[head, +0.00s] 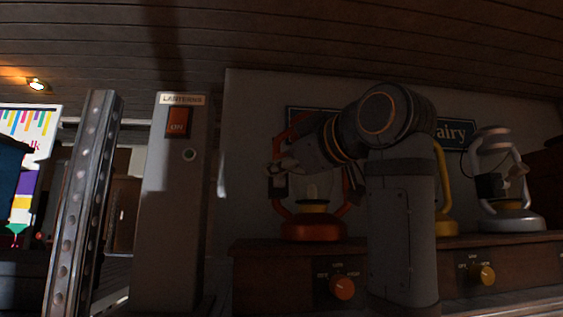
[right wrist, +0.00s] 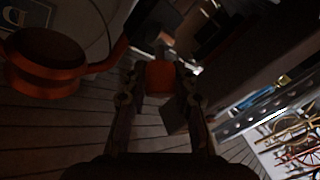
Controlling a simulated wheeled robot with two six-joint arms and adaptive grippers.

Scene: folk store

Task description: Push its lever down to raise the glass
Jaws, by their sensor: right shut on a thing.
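A red-orange lantern (head: 313,228) stands on a wooden shelf in the head view, its glass globe partly visible inside the frame. My right arm crosses in front of it, and my right gripper (head: 277,170) reaches to the upper left side of the lantern frame. In the right wrist view, my right gripper (right wrist: 160,88) has its two fingers on either side of a small orange lever end (right wrist: 160,76) and is shut on it. The lantern's round orange part (right wrist: 45,62) is at the left of that view. My left gripper is out of view.
A yellow lantern (head: 446,222) is partly hidden behind my right arm. A grey lantern (head: 510,217) stands farther right. Knobs, one orange (head: 342,288) and one yellow (head: 482,274), are on the shelf front (head: 290,275). A post with a "LANTERNS" label (head: 182,99) rises left of the shelf.

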